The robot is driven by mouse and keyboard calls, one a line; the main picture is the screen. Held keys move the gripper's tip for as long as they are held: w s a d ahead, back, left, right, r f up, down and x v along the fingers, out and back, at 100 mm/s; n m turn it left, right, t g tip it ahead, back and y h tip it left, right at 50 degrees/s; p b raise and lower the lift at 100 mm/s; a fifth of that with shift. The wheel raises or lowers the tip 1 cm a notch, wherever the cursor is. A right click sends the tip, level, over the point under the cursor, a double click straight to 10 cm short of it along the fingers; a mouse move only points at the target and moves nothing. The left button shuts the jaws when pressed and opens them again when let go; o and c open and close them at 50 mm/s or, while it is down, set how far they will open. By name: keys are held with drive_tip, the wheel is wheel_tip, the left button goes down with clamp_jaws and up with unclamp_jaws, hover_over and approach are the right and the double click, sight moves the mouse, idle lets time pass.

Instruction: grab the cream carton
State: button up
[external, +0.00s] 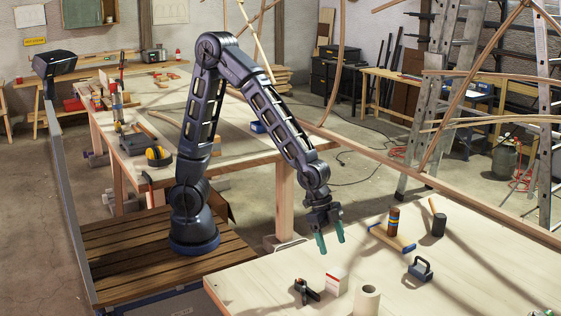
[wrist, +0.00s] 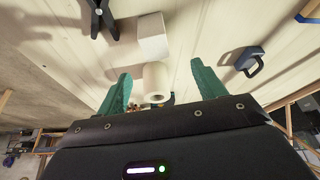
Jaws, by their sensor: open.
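The cream carton (external: 336,281) is a small white box with red on its top, standing on the near pale table (external: 262,283). In the wrist view the carton (wrist: 153,37) shows as a plain pale block at the upper middle, beyond the fingertips. My gripper (external: 331,241) has two green fingers, spread apart and empty, above the table and behind the carton in the external view. In the wrist view the gripper (wrist: 160,72) has a white roll (wrist: 156,83) showing between its fingers; I cannot tell how far below them it lies.
A black clamp (external: 306,291) stands just left of the carton, and the white roll (external: 366,300) just right. The table's far right is clear.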

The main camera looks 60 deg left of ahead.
sight(337, 272)
drive_tip(key=shift+s+x, duration=0.15)
drive_tip(key=shift+x, duration=1.35)
drive_tip(key=shift+s+x, duration=0.1)
drive_tip(key=shift+x, duration=1.4)
drive_tip(key=x, duration=0.3)
drive_tip(key=shift+s+d+f, duration=0.15)
drive_tip(key=shift+s+f, duration=0.1)
drive_tip(key=shift+x, duration=0.85)
drive_tip(key=shift+w, duration=0.1)
drive_tip(key=shift+c, duration=0.4)
drive_tip(key=c, duration=1)
